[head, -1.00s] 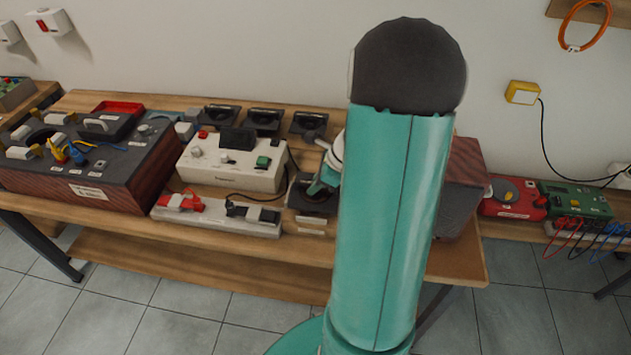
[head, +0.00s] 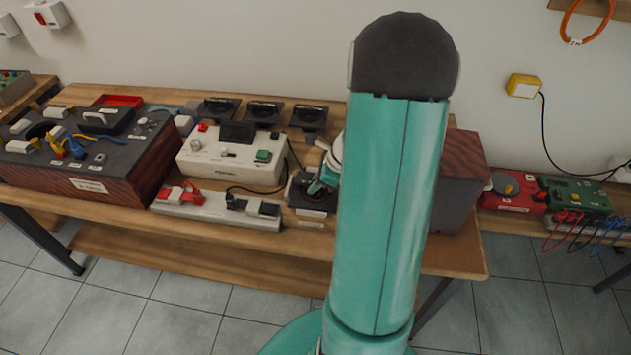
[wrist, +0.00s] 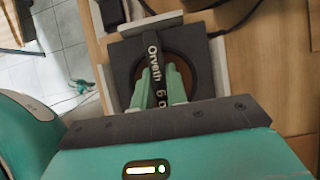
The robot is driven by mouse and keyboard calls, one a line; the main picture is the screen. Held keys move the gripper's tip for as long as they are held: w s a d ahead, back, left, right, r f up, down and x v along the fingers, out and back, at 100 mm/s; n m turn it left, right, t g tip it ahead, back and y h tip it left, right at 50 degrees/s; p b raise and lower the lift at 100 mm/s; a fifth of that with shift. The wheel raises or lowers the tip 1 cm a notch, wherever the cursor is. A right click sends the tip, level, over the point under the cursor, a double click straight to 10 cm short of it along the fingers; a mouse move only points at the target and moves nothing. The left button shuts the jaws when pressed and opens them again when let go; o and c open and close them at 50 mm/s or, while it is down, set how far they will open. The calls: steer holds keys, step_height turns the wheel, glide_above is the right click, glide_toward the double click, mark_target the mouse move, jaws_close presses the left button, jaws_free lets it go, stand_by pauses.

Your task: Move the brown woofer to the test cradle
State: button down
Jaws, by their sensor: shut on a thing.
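The woofer (wrist: 122,68) shows in the wrist view as a dark square frame around a brown round cone. A dark bar with the lettering "Orveth 6" crosses its middle. My gripper (wrist: 160,74) is shut on this bar with its two green fingers, which hide part of the cone. Pale grey walls of the test cradle (wrist: 221,66) stand close around the frame. I cannot tell whether the woofer is fully seated. In the head view, my gripper (head: 317,187) is at the woofer (head: 301,197) near the bench's front edge; my arm hides some of it.
A cream tester (head: 225,165) and a grey strip with red and black clamps (head: 215,208) stand left of the cradle. Three dark speakers (head: 263,111) stand behind on the wooden bench (head: 370,262). A dark red box (head: 462,180) stands to the right. A black cable runs close by.

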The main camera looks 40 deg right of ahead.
steer(key=c, duration=1.3)
jaws_free()
steer(key=v, duration=1.4)
steer(key=shift+w, duration=0.1)
step_height(320, 180, up, 8)
steer(key=shift+f, duration=0.1)
